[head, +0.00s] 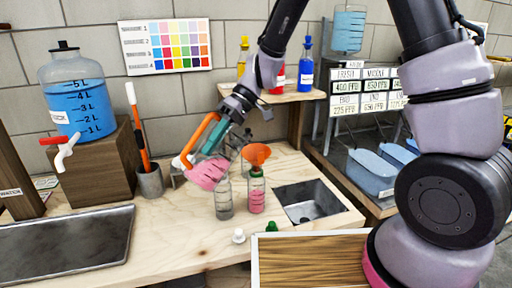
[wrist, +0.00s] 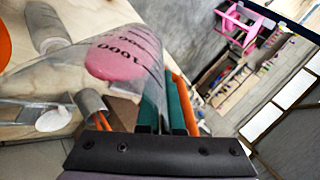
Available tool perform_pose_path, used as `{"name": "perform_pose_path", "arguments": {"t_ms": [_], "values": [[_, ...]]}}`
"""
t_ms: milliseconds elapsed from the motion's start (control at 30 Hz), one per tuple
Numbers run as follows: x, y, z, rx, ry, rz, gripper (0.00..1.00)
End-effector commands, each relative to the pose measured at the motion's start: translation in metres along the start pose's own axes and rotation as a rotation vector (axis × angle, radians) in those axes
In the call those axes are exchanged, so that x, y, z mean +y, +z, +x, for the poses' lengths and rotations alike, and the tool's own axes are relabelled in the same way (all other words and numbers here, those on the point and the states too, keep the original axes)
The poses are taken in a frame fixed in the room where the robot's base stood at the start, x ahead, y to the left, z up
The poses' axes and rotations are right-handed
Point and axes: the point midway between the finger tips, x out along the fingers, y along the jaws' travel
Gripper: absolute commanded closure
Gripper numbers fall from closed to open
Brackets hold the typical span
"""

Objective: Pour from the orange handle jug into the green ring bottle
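The orange handle jug (head: 207,172) is clear, holds pink liquid and hangs tilted above the bench. Its pink liquid and printed marks also show in the wrist view (wrist: 115,60). My gripper (head: 213,140) appears shut on its orange handle; teal fingers show beside the orange strip in the wrist view (wrist: 163,110). The bottle (head: 256,197) to the right of the jug has a green band near its neck, pink liquid inside and an orange funnel (head: 257,154) on top. It stands upright. I cannot tell whether any liquid is flowing.
A clear bottle (head: 223,200) stands just left of the funnel bottle, below the jug. A white cap (head: 238,236) and a green cap (head: 271,228) lie in front. A grey cup (head: 150,182) and blue dispenser (head: 78,100) stand left.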

Motion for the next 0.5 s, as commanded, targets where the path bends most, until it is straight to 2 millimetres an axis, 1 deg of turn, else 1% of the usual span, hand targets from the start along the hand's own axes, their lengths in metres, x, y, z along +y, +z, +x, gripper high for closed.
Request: {"name": "perform_pose_path", "arguments": {"t_ms": [267,500], "values": [[0.001,0.0,0.004,-0.022,0.05,-0.002,1.0],[-0.003,-0.001,0.016,-0.082,0.191,-0.008,1.0]]}}
